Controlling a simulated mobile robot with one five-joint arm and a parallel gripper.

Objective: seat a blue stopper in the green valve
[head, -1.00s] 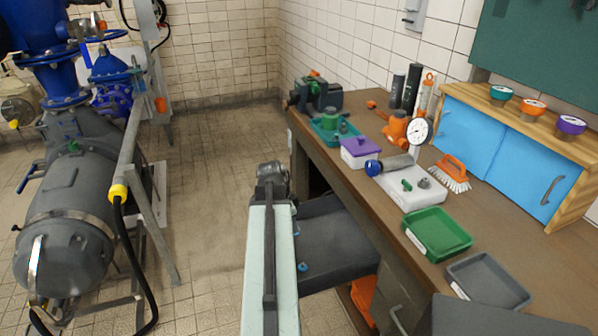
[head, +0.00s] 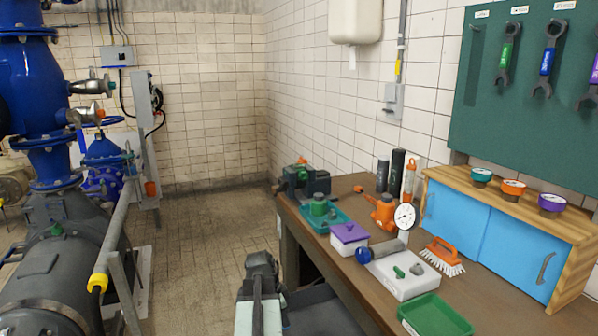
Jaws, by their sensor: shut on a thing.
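My gripper (head: 261,268) is at the lower middle of the head view, seen from behind, left of the workbench and apart from it. It is shut, but what it holds is hidden by my own arm. A green fitting (head: 319,205), which looks like the green valve, stands in a teal tray (head: 336,226) near the bench's far end. It is beyond my gripper and to the right. A blue round-ended piece with a grey cylinder (head: 385,251) lies at the white tray; I cannot tell whether it is a stopper.
The workbench (head: 335,262) runs along the right wall. It bears a purple-lidded box (head: 349,238), a white tray (head: 412,284), a dial gauge (head: 405,216), an orange brush (head: 443,254), a green tray (head: 435,318) and a blue cabinet (head: 500,237). Blue pipework (head: 30,90) stands left. Floor between is clear.

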